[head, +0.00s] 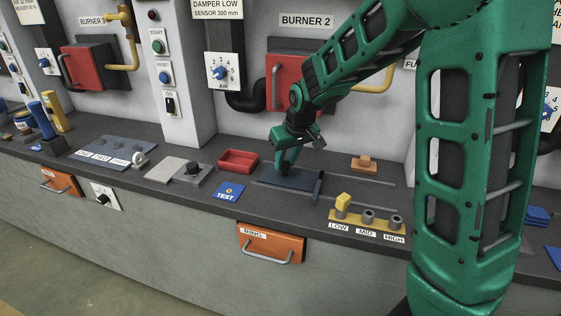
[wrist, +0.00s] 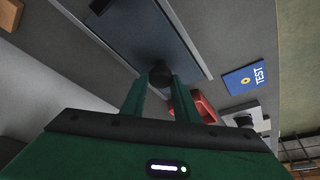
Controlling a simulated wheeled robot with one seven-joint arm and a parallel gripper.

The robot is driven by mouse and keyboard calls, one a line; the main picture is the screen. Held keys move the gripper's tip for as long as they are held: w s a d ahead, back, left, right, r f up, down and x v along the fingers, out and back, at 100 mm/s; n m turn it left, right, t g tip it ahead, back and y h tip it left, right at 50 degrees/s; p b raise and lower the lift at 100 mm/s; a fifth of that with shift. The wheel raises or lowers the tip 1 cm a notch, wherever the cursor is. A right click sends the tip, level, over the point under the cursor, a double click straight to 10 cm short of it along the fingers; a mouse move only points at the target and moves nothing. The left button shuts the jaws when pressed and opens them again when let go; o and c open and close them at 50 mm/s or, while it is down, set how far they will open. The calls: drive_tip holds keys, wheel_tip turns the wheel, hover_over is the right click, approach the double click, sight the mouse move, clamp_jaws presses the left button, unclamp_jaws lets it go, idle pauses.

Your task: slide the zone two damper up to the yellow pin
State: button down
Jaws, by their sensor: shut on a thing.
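The damper is a flat dark blue-grey plate (head: 296,181) lying between rails on the counter, with an upright bar at its right end. A dark round knob (wrist: 160,75) stands on the plate (wrist: 140,25). My gripper (head: 283,168) is over the left part of the plate, and its fingers (wrist: 159,90) are closed around the knob. The yellow pin (head: 343,201) stands at LOW on a yellow strip (head: 353,217). The strip's MID and HIGH positions hold grey sockets. The pin is right of the plate's right end and nearer the front, with a gap between.
An orange-brown block (head: 364,164) sits behind the rails at right. A red tray (head: 238,161) and a blue TEST card (head: 228,192) lie left of the plate. The rail stretch right of the plate looks clear. An orange drawer (head: 270,243) is below the counter edge.

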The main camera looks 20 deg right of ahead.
sight(301, 179)
drive_tip(key=s+d, duration=0.1)
drive_tip(key=d, duration=0.1)
drive_tip(key=s+d, duration=0.2)
drive_tip(key=shift+w, duration=0.1)
drive_tip(key=c, duration=1.4)
unclamp_jaws()
drive_tip(key=v, duration=1)
drive_tip(key=shift+r, duration=0.3)
drive_tip(key=shift+d, duration=0.1)
